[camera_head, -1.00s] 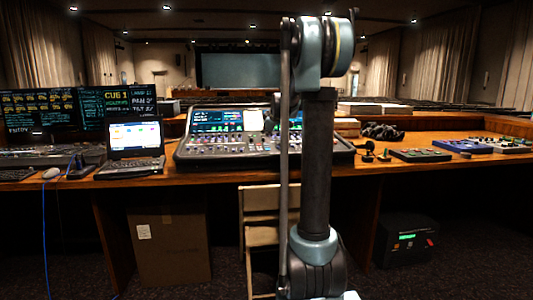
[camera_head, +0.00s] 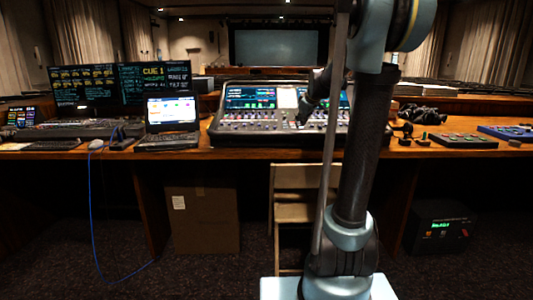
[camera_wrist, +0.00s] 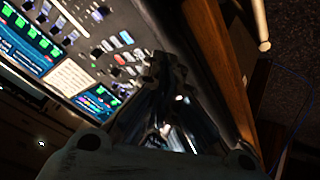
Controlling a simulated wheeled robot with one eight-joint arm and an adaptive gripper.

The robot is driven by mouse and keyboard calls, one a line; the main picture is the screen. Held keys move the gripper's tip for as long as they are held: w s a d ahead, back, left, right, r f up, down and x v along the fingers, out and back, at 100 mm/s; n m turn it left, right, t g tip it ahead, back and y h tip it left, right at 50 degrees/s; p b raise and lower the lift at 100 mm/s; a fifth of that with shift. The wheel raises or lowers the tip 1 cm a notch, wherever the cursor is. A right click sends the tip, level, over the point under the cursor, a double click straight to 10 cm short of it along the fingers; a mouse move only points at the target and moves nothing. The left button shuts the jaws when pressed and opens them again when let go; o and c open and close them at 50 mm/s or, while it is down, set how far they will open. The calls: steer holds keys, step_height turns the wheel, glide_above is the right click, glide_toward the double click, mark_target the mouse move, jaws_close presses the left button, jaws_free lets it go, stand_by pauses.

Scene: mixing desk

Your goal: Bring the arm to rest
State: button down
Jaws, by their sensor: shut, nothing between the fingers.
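My gripper (camera_wrist: 166,62) is shut and empty in the wrist view, its dark fingers together over the front edge of the mixing console (camera_wrist: 100,60). In the head view, my upright arm link (camera_head: 362,150) fills the right of centre. A dark end part of my arm, likely the gripper (camera_head: 303,117), shows over the mixing console (camera_head: 240,125). I cannot tell the gap between the fingers and the console.
The wooden desk (camera_head: 400,158) carries a laptop (camera_head: 172,112), monitors (camera_head: 155,82) and small control boxes (camera_head: 462,139). Beneath or before it stand a cardboard box (camera_head: 203,220), a chair (camera_head: 297,180) and a black unit (camera_head: 440,230). A blue cable (camera_head: 92,215) trails on the floor.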

steer(key=s+f+m+g+h, duration=0.1)
steer(key=s+f+m+g, duration=0.15)
steer(key=s+f, duration=0.85)
steer(key=s+d+f+m+g, duration=0.15)
steer(key=s+f+m, duration=0.25)
steer(key=s, duration=1.5)
steer(key=s+f+m+g+h, duration=0.1)
steer(key=s+f+m+g, duration=0.15)
steer(key=s+f, duration=0.8)
steer(key=w+r, duration=1.4)
steer(key=w, duration=0.3)
steer(key=w+r, duration=1.4)
steer(key=w, duration=0.4)
steer(key=w+r, duration=1.4)
steer(key=w, duration=0.4)
steer(key=shift+d+r, duration=0.2)
steer(key=shift+r, duration=0.15)
steer(key=shift+s+f, duration=0.1)
steer(key=s+f, duration=0.5)
steer(key=s, duration=0.2)
steer(key=shift+s+f, duration=0.4)
